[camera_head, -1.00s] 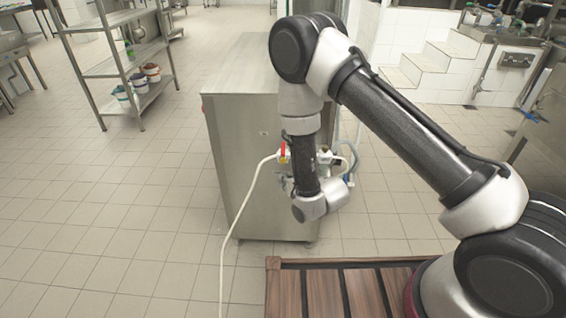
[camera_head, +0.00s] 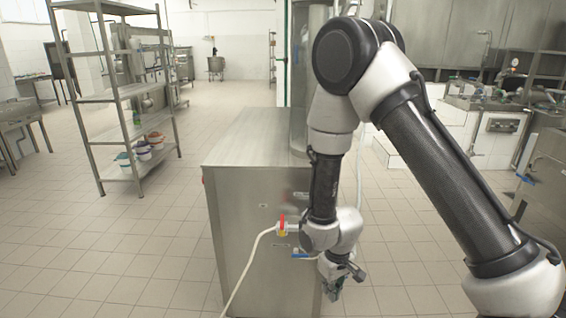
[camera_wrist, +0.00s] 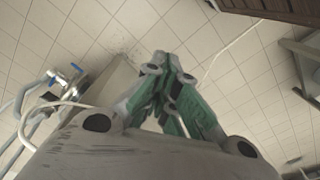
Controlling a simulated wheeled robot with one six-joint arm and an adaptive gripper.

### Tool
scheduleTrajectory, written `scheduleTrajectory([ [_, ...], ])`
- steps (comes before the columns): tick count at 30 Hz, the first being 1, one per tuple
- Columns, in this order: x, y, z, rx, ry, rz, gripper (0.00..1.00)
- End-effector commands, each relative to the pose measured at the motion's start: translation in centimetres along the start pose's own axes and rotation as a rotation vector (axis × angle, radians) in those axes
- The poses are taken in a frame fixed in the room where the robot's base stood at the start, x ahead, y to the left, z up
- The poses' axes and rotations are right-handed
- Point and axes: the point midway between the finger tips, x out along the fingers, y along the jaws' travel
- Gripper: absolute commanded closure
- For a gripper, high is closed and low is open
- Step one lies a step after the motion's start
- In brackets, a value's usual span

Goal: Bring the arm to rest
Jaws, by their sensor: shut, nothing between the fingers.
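My arm hangs folded in front of the steel machine in the head view, its forearm pointing down. My gripper (camera_head: 340,284) is at the lower end, beside the right part of the machine's front. In the wrist view my gripper (camera_wrist: 163,62) has its green and grey fingers together at the tips, with nothing between them. Tiled floor lies beyond the fingertips. My gripper looks apart from the machine, though the exact gap cannot be told.
The steel machine (camera_head: 235,215) carries a red-handled valve (camera_head: 282,225) and a white hose (camera_head: 250,255). A metal shelf rack (camera_head: 110,95) with several buckets stands at the left. Pipes with blue handles (camera_wrist: 55,78) show in the wrist view. Floor at the left is open.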

Motion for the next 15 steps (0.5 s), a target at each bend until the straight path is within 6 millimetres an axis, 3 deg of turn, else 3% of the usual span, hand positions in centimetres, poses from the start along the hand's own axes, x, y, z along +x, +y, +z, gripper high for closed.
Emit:
scheduleTrajectory([
  [1,-3.0,1.0,0.6,0.015,-0.029,0.001,1.00],
  [6,-12.6,4.2,4.6,0.063,-0.138,-0.002,1.00],
  [15,-27.0,8.6,13.2,0.189,-0.148,-0.010,1.00],
])
